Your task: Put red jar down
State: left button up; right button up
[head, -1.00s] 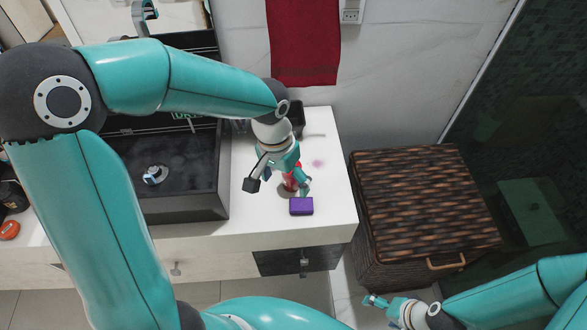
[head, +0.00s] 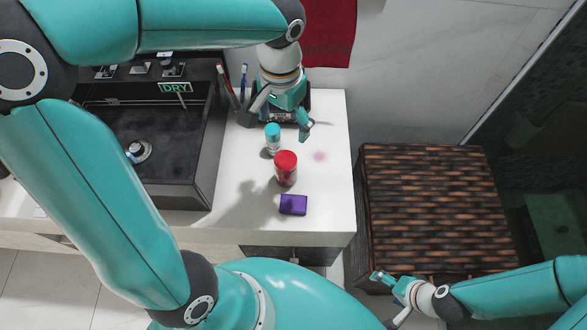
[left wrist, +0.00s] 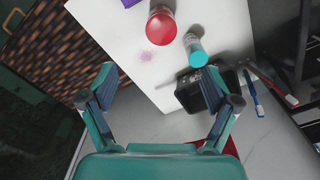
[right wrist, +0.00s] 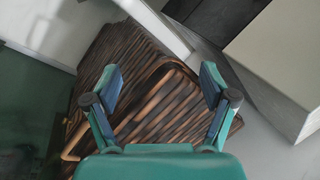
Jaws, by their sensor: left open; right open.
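The red jar (head: 286,168) stands upright on the white counter, between a purple block (head: 293,205) and a teal-capped bottle (head: 272,138). It also shows in the left wrist view (left wrist: 162,26), apart from the fingers. My left gripper (head: 277,118) is open and empty, above the back of the counter and behind the jar. In the left wrist view its two fingers (left wrist: 152,92) are spread with nothing between them. My right gripper (head: 388,298) is open and empty, low in front of the wicker basket.
A black tray (head: 293,105) and toothbrushes (head: 243,82) are at the counter's back, close to my left gripper. A dark sink (head: 150,150) with a "DRY" sign is on the left. The wicker basket (head: 430,205) stands right of the counter (head: 335,190). A red towel (head: 328,35) hangs behind.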

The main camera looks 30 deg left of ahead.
aim_at(288, 159)
pick_arm(q)
jog(key=f, duration=0.4)
jog(key=f+b, duration=0.1)
jog(key=f, duration=0.4)
jog(key=w+f, duration=0.1)
jog(key=f, duration=0.3)
jog(key=shift+d+f+b, duration=0.1)
jog(key=shift+f+b, duration=0.25)
jog(key=shift+b, duration=0.05)
jog(key=f, duration=0.4)
jog(key=shift+s+a+f, duration=0.2)
jog(key=shift+s+a, duration=0.05)
jog(key=shift+s, duration=0.1)
jog(key=shift+f, duration=0.5)
jog(key=shift+w, duration=0.1)
jog(key=c, duration=1.3)
pick_arm(e)
jog(key=shift+w+a+f, duration=0.1)
jog(key=shift+w+f, duration=0.15)
jog(key=shift+f, duration=0.4)
jog(key=shift+w+a+f, duration=0.1)
jog(key=shift+w+f, duration=0.15)
jog(key=shift+f, duration=0.35)
pick_arm(q)
jog(key=shift+r, duration=0.1)
jog(key=shift+c, duration=0.2)
